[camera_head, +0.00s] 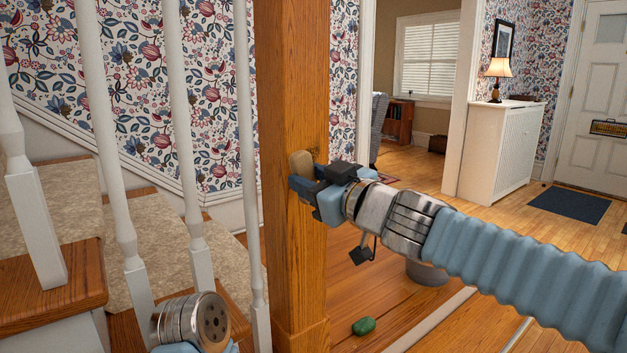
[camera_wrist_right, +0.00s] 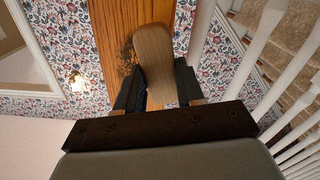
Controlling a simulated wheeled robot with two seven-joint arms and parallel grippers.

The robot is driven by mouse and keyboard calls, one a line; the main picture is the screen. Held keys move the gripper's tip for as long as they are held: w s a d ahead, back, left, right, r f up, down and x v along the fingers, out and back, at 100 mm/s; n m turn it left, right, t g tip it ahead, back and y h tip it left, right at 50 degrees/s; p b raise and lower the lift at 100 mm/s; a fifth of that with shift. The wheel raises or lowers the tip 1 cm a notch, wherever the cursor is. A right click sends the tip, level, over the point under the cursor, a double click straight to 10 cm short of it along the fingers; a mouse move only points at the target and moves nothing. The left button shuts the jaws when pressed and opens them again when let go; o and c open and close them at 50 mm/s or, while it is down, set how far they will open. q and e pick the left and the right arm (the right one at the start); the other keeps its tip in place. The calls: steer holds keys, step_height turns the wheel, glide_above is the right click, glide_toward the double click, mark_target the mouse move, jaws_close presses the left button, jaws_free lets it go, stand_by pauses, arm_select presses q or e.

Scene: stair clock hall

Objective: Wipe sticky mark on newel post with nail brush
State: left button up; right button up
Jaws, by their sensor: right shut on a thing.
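The wooden newel post (camera_head: 293,110) stands upright in the middle of the head view. My right gripper (camera_head: 303,184) is at the post's face, shut on the nail brush (camera_head: 301,163), whose rounded wooden back shows. In the right wrist view the nail brush (camera_wrist_right: 155,62) lies between the two fingers, over the post (camera_wrist_right: 115,25). A dark sticky mark (camera_wrist_right: 127,52) shows on the post just left of the brush; the brush may cover part of it. The bristles are hidden, so I cannot tell whether they touch. Part of my left arm (camera_head: 190,320) shows at the lower left; its fingers are not visible.
White balusters (camera_head: 178,90) and carpeted stairs (camera_head: 150,235) are left of the post. A green object (camera_head: 364,326) lies on the wooden floor, and a grey round container (camera_head: 428,273) stands behind my right arm. A white cabinet (camera_head: 500,150) with a lamp stands farther back.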

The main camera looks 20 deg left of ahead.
steer(key=shift+w+a, duration=0.45)
steer(key=shift+a, duration=0.1)
